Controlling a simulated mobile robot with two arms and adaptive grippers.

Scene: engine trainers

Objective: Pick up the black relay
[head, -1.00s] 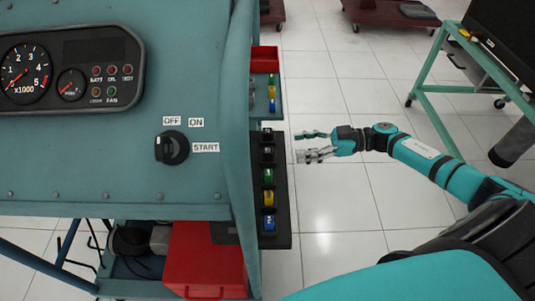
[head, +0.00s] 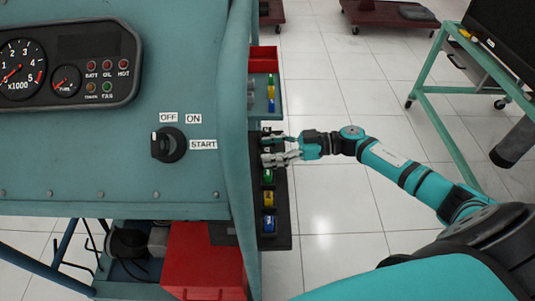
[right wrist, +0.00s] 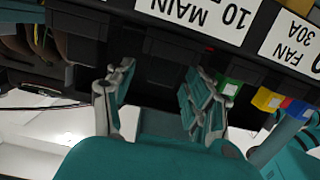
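In the right wrist view, which looks upside down, a black relay (right wrist: 168,55) sits in the panel below the MAIN label, between the fingers of my right gripper (right wrist: 158,95). The gripper is open, with one finger to each side; I cannot tell whether either touches the relay. In the head view my right gripper (head: 272,149) reaches in from the right over the upper part of the black relay strip (head: 280,215), and its fingers hide most of the black relay there. My left gripper is not in view.
Below the gripper in the strip are a green (head: 268,177), a yellow (head: 268,198) and a blue (head: 269,223) piece. Another black block (right wrist: 75,32) sits beside the relay.

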